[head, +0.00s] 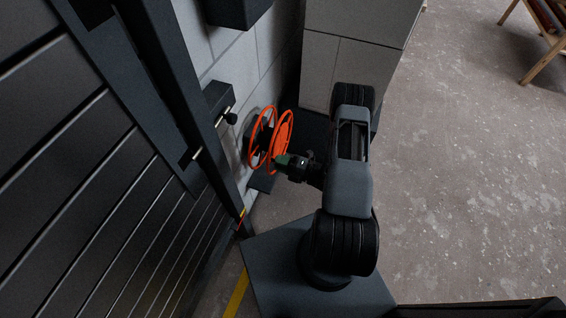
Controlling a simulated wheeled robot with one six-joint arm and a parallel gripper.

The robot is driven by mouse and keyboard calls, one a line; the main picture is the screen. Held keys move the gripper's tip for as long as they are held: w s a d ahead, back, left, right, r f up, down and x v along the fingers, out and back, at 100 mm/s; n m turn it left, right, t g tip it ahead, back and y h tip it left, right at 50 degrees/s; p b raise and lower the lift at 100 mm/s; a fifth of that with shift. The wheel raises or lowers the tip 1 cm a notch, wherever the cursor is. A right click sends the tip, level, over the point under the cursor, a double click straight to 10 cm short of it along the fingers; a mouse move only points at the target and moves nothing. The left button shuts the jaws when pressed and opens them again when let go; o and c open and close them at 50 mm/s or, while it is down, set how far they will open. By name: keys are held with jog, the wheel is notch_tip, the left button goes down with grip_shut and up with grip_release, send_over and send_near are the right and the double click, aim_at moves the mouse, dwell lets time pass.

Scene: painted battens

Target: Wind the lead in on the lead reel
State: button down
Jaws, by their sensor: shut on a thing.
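The lead reel (284,134) is an orange spoked wheel pair on a dark mount at the pale block wall. My gripper (288,160) is at the lower right of the reel. It is shut on a small dark green part at the reel's rim, which looks like the reel's handle (281,160). The fingertips are small and dark here, so their exact hold is hard to see. I cannot make out the lead itself on the reel.
A dark slatted door or shutter (75,160) fills the left. A dark box with a knob (218,100) is on the wall left of the reel. Open concrete floor (470,180) lies to the right.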

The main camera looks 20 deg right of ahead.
dwell(0.3)
jog(key=c, duration=0.8)
grip_release()
jog(key=shift+d, duration=0.1)
jog(key=v, duration=1.3)
jog(key=shift+s+d+p, duration=0.2)
jog(key=shift+s+p, duration=0.1)
jog(key=shift+p, duration=0.1)
jog(key=shift+f, duration=0.1)
